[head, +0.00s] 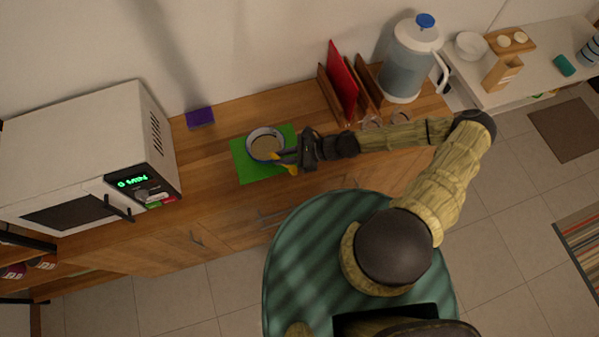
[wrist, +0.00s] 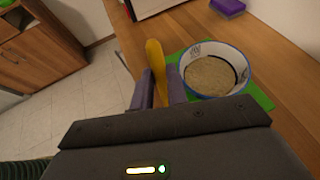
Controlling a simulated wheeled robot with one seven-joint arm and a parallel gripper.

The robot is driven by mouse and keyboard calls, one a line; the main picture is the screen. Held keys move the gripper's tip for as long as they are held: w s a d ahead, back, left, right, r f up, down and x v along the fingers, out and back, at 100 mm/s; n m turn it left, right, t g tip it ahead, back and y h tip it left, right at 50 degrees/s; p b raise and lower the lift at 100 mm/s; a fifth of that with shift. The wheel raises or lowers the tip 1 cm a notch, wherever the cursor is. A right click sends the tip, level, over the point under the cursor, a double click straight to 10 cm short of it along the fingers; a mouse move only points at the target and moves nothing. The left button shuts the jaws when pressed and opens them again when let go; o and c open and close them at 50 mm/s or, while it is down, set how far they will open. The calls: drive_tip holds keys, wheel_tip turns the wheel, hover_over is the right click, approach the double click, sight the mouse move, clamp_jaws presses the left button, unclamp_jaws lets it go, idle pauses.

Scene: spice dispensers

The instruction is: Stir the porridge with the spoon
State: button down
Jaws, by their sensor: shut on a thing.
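A white bowl with a blue rim (head: 250,137) stands on a green mat (head: 250,171) on the wooden counter. Tan porridge (head: 266,146) fills part of it. In the wrist view the bowl (wrist: 236,59) is right of my fingers and the porridge (wrist: 211,75) has an even surface. My gripper (head: 284,159) is at the bowl's right side in the head view, shut on a yellow spoon (head: 293,169). In the wrist view the spoon (wrist: 156,70) stands up between the fingers (wrist: 160,90), beside the bowl and apart from the porridge.
A microwave (head: 75,150) stands at the left of the counter. A purple sponge (head: 200,118) lies near the wall. A red board (head: 342,80) in a wooden rack and a water jug (head: 408,62) stand at the right. Counter between microwave and mat is clear.

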drive_tip(key=w+d+r+m+t+h+b, duration=0.1)
drive_tip(key=w+d+r+m+t+h, duration=0.2)
drive_tip(key=w+d+m+t+h, duration=0.3)
drive_tip(key=w+d+r+m+t+h, duration=0.4)
drive_tip(key=w+d+m+t+h, duration=0.15)
drive_tip(key=d+m, duration=0.3)
wheel_tip(320, 180, down, 8)
drive_tip(key=w+d+m+h+b, duration=0.1)
drive_tip(key=m+b, duration=0.1)
drive_tip(key=b, duration=0.8)
drive_tip(key=shift+w+d, duration=0.2)
drive_tip(key=shift+d, duration=0.05)
drive_tip(key=shift+r, duration=0.1)
